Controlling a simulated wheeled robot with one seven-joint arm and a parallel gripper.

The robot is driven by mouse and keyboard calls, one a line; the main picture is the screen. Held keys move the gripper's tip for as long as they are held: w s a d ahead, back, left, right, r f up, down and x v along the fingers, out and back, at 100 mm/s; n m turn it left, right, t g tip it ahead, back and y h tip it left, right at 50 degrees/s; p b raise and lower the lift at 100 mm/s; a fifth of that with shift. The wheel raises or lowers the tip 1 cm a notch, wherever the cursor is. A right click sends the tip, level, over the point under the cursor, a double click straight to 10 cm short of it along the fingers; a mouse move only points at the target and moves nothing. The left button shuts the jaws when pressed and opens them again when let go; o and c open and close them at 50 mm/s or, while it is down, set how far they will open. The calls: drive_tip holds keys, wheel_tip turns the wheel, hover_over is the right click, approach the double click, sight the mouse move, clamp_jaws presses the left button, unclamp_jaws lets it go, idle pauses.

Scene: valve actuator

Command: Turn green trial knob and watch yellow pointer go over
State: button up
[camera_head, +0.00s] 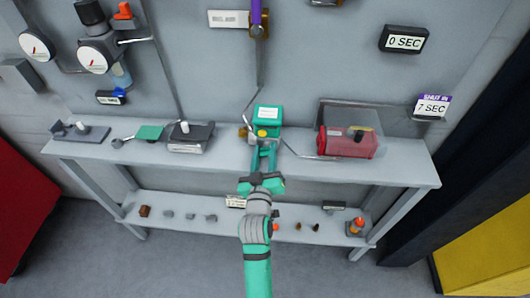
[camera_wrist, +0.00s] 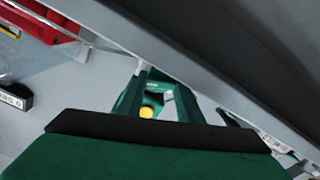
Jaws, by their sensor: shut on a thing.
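A green box (camera_head: 267,114) with a pale label stands at the back of the shelf, near its middle. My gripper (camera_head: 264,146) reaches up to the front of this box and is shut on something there. It seems to be the green trial knob, but the fingers hide most of it. A red unit (camera_head: 335,142) under a clear cover stands to the right. A small yellowish part on it may be the pointer; its direction is unclear.
The grey shelf (camera_head: 410,168) carries a dark-topped block (camera_head: 191,136) and a green-plated lever (camera_head: 150,132) to the left. Thin pipes run beside my gripper. Gauges (camera_head: 93,58) and signs reading "0 SEC" (camera_head: 404,42) and "7 SEC" (camera_head: 432,106) hang on the wall.

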drive_tip(key=shift+d, duration=0.1)
drive_tip(key=o, duration=1.1)
drive_tip(key=shift+s, duration=0.15)
drive_tip(key=shift+s+a, duration=0.2)
drive_tip(key=shift+s, duration=1.6)
drive_tip(key=shift+s+a, duration=0.25)
drive_tip(key=shift+s, duration=1.5)
drive_tip(key=shift+s+a, duration=0.2)
drive_tip(key=shift+s, duration=1.6)
drive_tip(key=shift+c, duration=0.5)
